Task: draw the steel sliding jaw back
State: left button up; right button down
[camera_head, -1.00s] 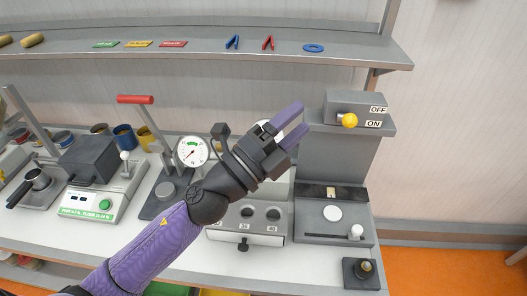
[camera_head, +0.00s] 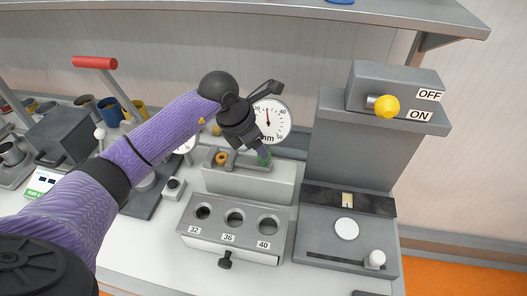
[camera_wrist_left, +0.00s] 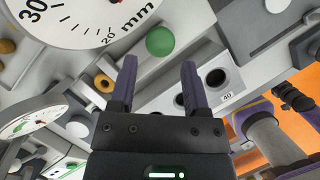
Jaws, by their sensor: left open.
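The dial gauge (camera_head: 268,118) marked mm stands behind a light grey block (camera_head: 255,186), and its dial fills the upper left of the left wrist view (camera_wrist_left: 80,12). A brass ring (camera_head: 221,158) sits on top of the block. A green round knob (camera_head: 264,158) is at the block's right end; it also shows in the left wrist view (camera_wrist_left: 160,41). The steel sliding jaw is not clearly told apart from the grey parts around the ring. My left gripper (camera_wrist_left: 158,75) is open and empty, pointing down by the knob. My right gripper is not seen.
A holed block (camera_head: 235,222) labelled 32, 36 and 40 stands in front. At right is a grey machine (camera_head: 350,150) with a yellow knob (camera_head: 387,106) and an OFF/ON label. A red-handled press (camera_head: 95,62) stands at left. The shelf (camera_head: 300,8) runs overhead.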

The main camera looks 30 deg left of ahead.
pick_arm(q)
jog(key=shift+x, duration=1.95)
jog(key=shift+c, duration=0.2)
grip_shut()
jog(key=shift+w+d+r, duration=0.1)
